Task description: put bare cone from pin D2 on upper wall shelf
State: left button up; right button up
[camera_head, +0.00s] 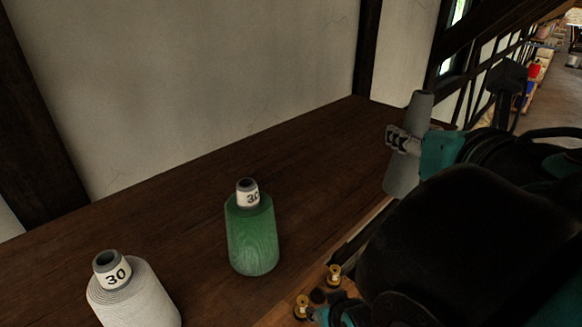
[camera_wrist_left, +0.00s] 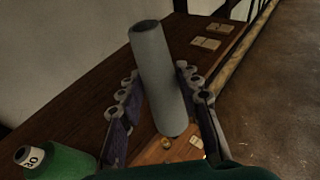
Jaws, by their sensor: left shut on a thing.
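The bare cone (camera_head: 402,176) is a plain grey tapered tube without yarn. My left gripper (camera_head: 403,141) is shut on it and holds it slightly tilted, near the front edge of a dark wooden shelf (camera_head: 185,235) along the wall. In the left wrist view the bare cone (camera_wrist_left: 158,70) stands between the two fingers of my left gripper (camera_wrist_left: 155,100). Whether its lower end touches anything cannot be told. Pin D2 cannot be identified in these views. My right gripper is not in view.
A green yarn cone (camera_head: 252,238) stands on the shelf, left of the held cone, and shows in the left wrist view (camera_wrist_left: 65,163). A white yarn cone (camera_head: 135,298) stands farther left. Small brass parts (camera_head: 334,272) are below the edge. The shelf between green and held cones is clear.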

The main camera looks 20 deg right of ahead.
pick_arm(q)
jog(key=shift+w+a+f+p, duration=0.2)
jog(key=shift+w+a+f, duration=0.35)
jog(key=shift+w+f, duration=1.3)
jog(key=shift+w+a+f+p, duration=0.2)
jog(key=shift+w+a+f, duration=0.35)
jog(key=shift+w+f, duration=1.2)
jog(key=shift+w+a+f+p, duration=0.2)
jog(key=shift+w+a+f, duration=0.35)
jog(key=shift+w+f, duration=1.3)
jog(key=o, duration=1)
jog(key=shift+r, duration=0.15)
jog(key=b+v, duration=0.1)
jog(key=v, duration=1.1)
